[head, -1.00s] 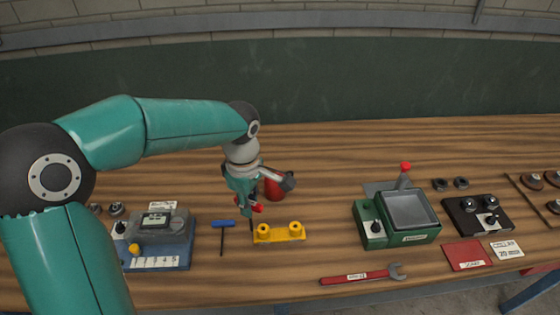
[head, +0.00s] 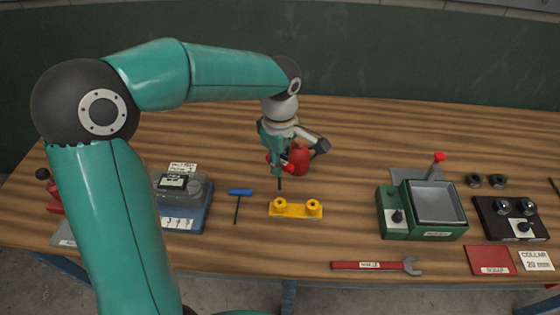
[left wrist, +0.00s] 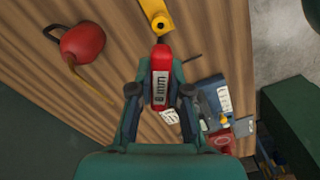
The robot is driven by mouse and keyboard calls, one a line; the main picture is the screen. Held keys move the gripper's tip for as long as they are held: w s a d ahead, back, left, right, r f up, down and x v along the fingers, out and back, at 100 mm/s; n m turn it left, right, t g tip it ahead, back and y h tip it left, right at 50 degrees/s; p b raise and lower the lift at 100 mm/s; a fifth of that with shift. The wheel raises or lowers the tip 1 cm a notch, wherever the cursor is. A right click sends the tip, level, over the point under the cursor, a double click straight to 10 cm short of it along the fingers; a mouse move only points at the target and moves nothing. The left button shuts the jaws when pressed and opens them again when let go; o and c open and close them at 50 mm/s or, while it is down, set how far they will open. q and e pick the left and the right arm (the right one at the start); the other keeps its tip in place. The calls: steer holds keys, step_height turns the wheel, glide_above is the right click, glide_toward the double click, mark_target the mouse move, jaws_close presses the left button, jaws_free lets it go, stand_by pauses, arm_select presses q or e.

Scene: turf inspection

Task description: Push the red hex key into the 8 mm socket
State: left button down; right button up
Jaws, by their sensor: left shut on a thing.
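My left gripper (head: 277,168) is shut on the red hex key. The key's red handle (left wrist: 160,75), marked 8 mm, sits between the fingers in the left wrist view. In the head view its dark shaft (head: 280,184) points down just above the left post of the yellow socket block (head: 296,210). The tip appears apart from the block, though its exact gap is hard to judge. The block has two round sockets and also shows in the left wrist view (left wrist: 155,8). I cannot read which socket is 8 mm. My right gripper is out of view.
A blue-handled hex key (head: 240,191) lies left of the block. A red oil can (head: 299,158) stands close behind the gripper. A grey-blue device (head: 196,214) is at left, a green-framed tray (head: 391,232) at right, and a red wrench (head: 375,266) in front.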

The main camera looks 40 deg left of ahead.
mark_target(280, 187)
arm_select(q)
steer(key=shift+f+b, duration=2)
steer(key=shift+f, duration=0.55)
steer(key=shift+b, duration=0.3)
steer(key=shift+f+b, duration=1.9)
steer(key=shift+f, duration=0.3)
steer(key=c, duration=1.6)
jaws_free()
steer(key=o, duration=0.6)
steer(key=shift+c, duration=0.2)
step_height(280, 187, up, 12)
steer(key=shift+f, duration=0.1)
